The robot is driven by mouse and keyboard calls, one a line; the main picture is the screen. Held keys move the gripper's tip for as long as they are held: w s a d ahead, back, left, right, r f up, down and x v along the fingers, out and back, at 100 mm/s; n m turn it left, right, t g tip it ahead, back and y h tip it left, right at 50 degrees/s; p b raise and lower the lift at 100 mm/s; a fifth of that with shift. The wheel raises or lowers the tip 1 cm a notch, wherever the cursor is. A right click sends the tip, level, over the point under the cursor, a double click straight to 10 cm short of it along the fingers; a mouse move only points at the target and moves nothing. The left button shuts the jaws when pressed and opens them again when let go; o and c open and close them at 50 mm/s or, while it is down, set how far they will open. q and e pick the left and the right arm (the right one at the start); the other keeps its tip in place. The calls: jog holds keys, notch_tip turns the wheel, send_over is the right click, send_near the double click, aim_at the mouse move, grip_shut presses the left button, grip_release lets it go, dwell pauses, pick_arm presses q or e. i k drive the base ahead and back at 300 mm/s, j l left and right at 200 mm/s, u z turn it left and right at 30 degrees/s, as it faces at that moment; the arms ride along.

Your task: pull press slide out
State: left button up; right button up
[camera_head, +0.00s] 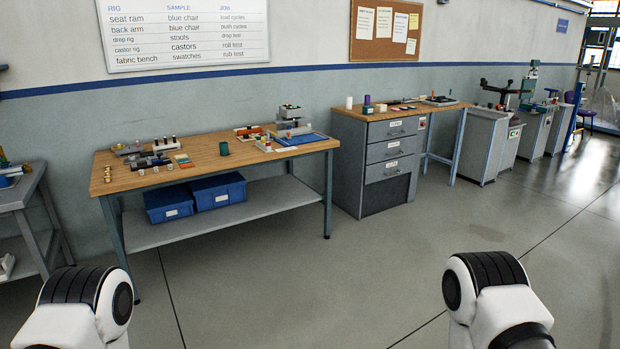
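A small grey bench device (291,121), perhaps the press, stands at the right end of the wooden workbench (216,163), next to a flat blue mat (301,139). It is too small to make out a slide on it. Larger machines on grey cabinets stand at the far right, one with a dark arm and round top (502,90); I cannot tell if one is a press. Only white and black links of my two arms show at the lower left and lower right. Both grippers are out of view, far from the workbench.
Two blue bins (218,190) sit on the workbench's lower shelf (262,198). A grey drawer cabinet (382,165) stands right of the workbench. A grey cart (30,215) is at the left edge. The floor (300,280) ahead of me is clear.

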aim_at(296, 132)
jog(key=i+l+z, duration=0.15)
jog(key=i, duration=1)
jog(key=i+l+z, duration=0.15)
jog(key=i, duration=1.05)
jog(key=i+l+u, duration=0.1)
jog(key=i+u, duration=0.15)
jog(key=i, duration=0.25)
jog(key=i+l+u, duration=0.2)
jog(key=i, duration=0.25)
jog(key=i+l+u, duration=0.25)
jog(key=i, duration=0.2)
